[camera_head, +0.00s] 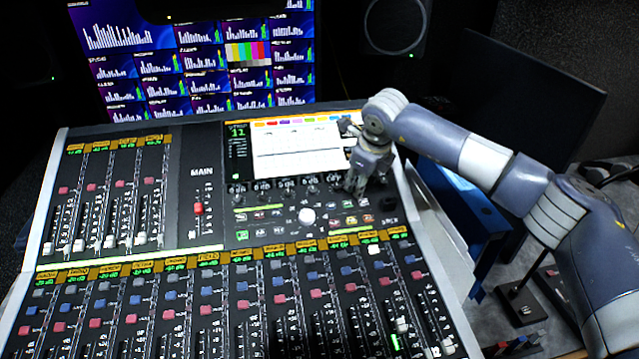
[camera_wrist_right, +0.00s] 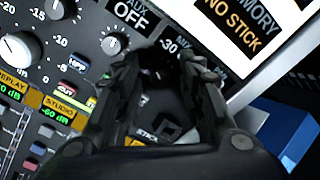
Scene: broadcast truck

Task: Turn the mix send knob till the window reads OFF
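My right gripper (camera_head: 358,182) points down at the right end of the mixer's row of small knobs, just below the touchscreen. In the right wrist view its two fingers (camera_wrist_right: 165,78) stand apart, one on each side of a dark, shadowed spot below a small window. The mix send knob would be in that shadow; I cannot make it out clearly or tell whether the fingers touch it. The window (camera_wrist_right: 169,45) there shows -30, partly covered by the gripper, with a label beginning MI beside it. My left gripper is not in view.
The neighbouring AUX window (camera_wrist_right: 131,15) reads OFF, with its knob (camera_wrist_right: 115,44) close to a finger. The touchscreen (camera_head: 290,145) rises behind the gripper. A larger white knob (camera_head: 306,215), lit buttons and fader strips lie nearer. A blue object (camera_head: 470,215) stands right of the mixer.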

